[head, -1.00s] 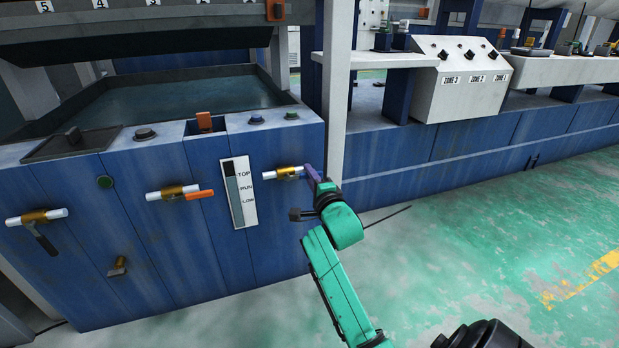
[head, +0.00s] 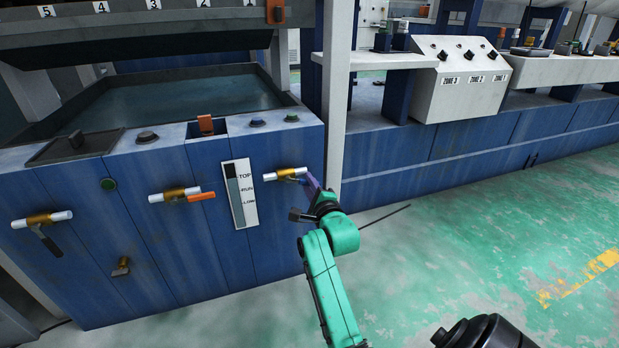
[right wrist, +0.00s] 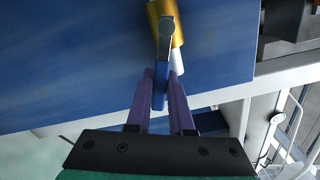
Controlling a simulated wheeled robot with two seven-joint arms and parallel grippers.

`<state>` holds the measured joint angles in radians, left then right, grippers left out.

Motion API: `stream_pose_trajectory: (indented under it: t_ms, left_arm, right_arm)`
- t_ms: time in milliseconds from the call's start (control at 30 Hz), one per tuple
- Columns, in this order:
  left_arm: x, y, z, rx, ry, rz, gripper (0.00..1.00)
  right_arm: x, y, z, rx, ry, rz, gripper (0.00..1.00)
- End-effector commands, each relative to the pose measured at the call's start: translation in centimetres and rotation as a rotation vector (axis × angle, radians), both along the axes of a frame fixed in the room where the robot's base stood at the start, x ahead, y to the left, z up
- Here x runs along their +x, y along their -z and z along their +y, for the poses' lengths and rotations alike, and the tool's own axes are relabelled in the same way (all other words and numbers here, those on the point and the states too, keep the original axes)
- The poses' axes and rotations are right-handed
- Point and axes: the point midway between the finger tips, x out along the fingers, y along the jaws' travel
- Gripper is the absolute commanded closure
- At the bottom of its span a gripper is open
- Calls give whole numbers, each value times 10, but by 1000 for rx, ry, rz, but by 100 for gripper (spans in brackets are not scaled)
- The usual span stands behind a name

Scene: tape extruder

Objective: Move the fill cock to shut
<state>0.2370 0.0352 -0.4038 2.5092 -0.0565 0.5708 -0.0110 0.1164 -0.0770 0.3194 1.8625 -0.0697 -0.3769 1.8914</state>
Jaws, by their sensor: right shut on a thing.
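A brass valve on a white pipe (head: 285,174), which I take for the fill cock, is on the blue tank's front, right of the level gauge. In the right wrist view its brass body (right wrist: 167,20) is at the top, with a blue lever (right wrist: 160,88) pointing down between my purple fingers. My right gripper (head: 308,181) is at the pipe's right end, and in the right wrist view (right wrist: 161,80) it is shut on the blue lever. In the head view the lever is mostly hidden by my fingers. My left gripper is not in view.
A valve with an orange lever (head: 202,196) and one with a dark lever (head: 46,239) are further left. The level gauge (head: 240,194) is marked TOP, RUN and LOW. A pale post (head: 337,110) stands just right of the valve. The green floor to the right is open.

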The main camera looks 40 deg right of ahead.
Motion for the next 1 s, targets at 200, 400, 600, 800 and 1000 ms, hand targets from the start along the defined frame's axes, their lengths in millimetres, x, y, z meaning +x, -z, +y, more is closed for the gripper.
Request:
stream_pose_trajectory:
  t_ms: [200,400,600,800,1000]
  left_arm:
    - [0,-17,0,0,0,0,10]
    - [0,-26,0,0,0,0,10]
    - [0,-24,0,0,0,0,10]
    - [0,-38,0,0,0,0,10]
    - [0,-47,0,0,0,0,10]
  right_arm:
    - [2,3,5,142,0,-46,100]
    - [3,15,9,293,1,-101,100]
    - [3,17,9,297,0,-103,100]
    - [5,17,14,407,1,-138,100]
    - [8,27,23,592,1,-205,100]
